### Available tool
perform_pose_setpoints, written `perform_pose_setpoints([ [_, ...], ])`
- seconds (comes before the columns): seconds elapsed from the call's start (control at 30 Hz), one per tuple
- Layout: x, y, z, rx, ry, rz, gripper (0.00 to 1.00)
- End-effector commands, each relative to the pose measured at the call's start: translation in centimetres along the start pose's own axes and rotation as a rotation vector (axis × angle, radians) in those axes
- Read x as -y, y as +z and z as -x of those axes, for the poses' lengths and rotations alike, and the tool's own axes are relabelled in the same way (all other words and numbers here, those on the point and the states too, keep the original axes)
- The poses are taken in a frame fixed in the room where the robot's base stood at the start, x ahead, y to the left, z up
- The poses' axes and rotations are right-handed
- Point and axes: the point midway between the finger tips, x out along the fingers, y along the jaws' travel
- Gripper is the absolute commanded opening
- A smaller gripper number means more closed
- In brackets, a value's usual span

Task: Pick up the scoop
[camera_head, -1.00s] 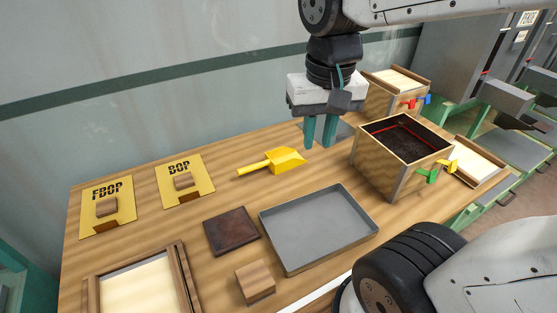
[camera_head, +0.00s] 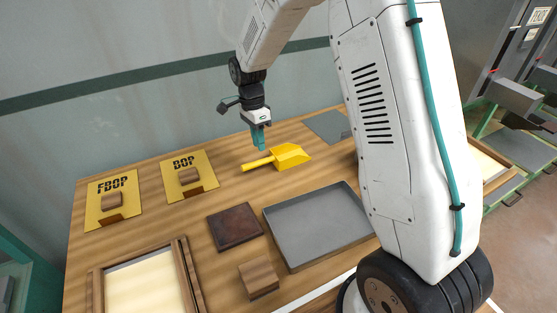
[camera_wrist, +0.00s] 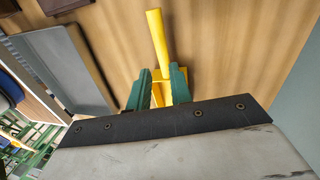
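The yellow scoop (camera_head: 284,157) lies on the wooden table, its handle pointing left in the head view. My gripper (camera_head: 261,147) is just above the scoop near where handle meets pan, fingers pointing down. In the wrist view the teal fingers of my gripper (camera_wrist: 160,72) are apart, with the scoop (camera_wrist: 158,42) showing between and beyond them. The fingers do not visibly close on it. Part of the scoop's pan is hidden behind the fingers and gripper body in the wrist view.
A grey metal tray (camera_head: 318,228), a dark brown square (camera_head: 236,227) and a wooden block (camera_head: 258,278) lie nearer. Two yellow labelled cards, FBOP (camera_head: 113,202) and BOP (camera_head: 190,177), lie left. A framed pale tray (camera_head: 145,285) is at front left. My arm blocks the right side.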

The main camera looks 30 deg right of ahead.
Motion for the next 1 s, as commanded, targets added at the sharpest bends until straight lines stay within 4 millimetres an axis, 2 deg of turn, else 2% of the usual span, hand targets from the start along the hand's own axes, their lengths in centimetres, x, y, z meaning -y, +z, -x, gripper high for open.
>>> perform_pose_setpoints([
  [0.37, 0.4, 0.1, -4.2, 0.000, 0.007, -0.018, 0.21],
  [0.6, 0.5, 0.1, -7.7, 0.000, 0.006, -0.018, 0.21],
  [0.9, 0.5, 0.1, -8.3, 0.000, 0.004, -0.018, 0.21],
  [0.93, 0.5, 0.1, -8.3, 0.000, 0.004, -0.018, 0.18],
  [1.0, 0.5, 0.1, -8.3, 0.000, 0.004, -0.018, 0.00],
])
